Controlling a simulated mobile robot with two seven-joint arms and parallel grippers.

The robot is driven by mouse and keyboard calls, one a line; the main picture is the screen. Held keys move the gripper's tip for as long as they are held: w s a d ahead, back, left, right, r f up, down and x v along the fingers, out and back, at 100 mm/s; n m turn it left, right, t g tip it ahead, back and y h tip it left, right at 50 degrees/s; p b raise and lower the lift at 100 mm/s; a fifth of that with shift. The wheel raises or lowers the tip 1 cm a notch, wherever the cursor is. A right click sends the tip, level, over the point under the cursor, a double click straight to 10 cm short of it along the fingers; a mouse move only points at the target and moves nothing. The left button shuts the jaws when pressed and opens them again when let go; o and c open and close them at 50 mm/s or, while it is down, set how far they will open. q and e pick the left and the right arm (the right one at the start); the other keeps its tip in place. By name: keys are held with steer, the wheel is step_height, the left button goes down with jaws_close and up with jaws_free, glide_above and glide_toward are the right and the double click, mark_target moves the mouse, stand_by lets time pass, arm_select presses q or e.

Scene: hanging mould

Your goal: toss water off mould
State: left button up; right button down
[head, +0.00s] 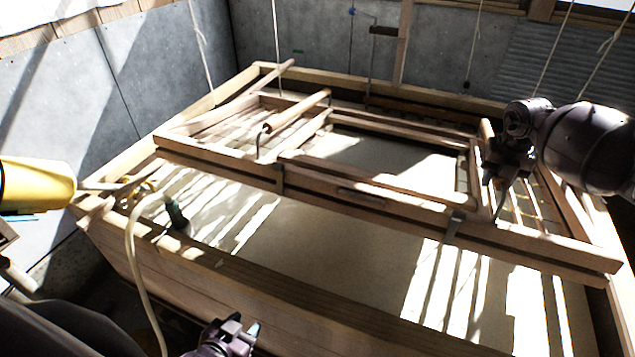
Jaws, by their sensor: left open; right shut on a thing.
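The mould (350,190), a wooden frame with metal clasps along its front rail, hangs over a wooden vat (290,285) of pale liquid (310,245). A left handle (297,113) with a metal hook stands across its left part, with no gripper on it. My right gripper (500,178) is at the mould's right end, shut on what looks like the right handle (487,130); the arm partly hides the grip. My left gripper (240,338) is open and empty, low in front of the vat's front wall, well away from the mould. Whether water lies on the mould is unclear.
Thin cords (277,50) run up from the mould area. A pale hose (133,250) with a dark green nozzle (177,214) hangs over the vat's left front corner, near a yellow container (38,186). Grey panel walls (300,40) close off the back and left.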

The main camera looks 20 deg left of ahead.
steer(key=shift+w+r, duration=0.15)
steer(key=shift+r, duration=0.2)
steer(key=shift+s+f+t+p, duration=0.2)
steer(key=shift+f+t+p, duration=0.15)
steer(key=shift+p, duration=0.1)
steer(key=shift+s+f+t, duration=0.3)
steer(key=shift+f+t, duration=0.05)
steer(key=shift+f, duration=0.4)
arm_select(q)
steer(key=shift+r, duration=0.85)
arm_select(e)
steer(key=shift+s+f, duration=0.15)
steer(key=shift+f, duration=0.4)
steer(key=c, duration=0.7)
jaws_free()
steer(key=shift+s+r, duration=0.25)
steer(key=shift+r, duration=0.8)
arm_select(q)
steer(key=shift+w+r, duration=0.3)
steer(key=shift+w, duration=0.2)
arm_select(e)
steer(key=r, duration=0.2)
steer(key=s+r, duration=0.1)
steer(key=r, duration=0.2)
steer(key=s+r, duration=0.1)
steer(key=r, duration=0.2)
steer(key=shift+a+r, duration=0.1)
steer(key=shift+r, duration=0.05)
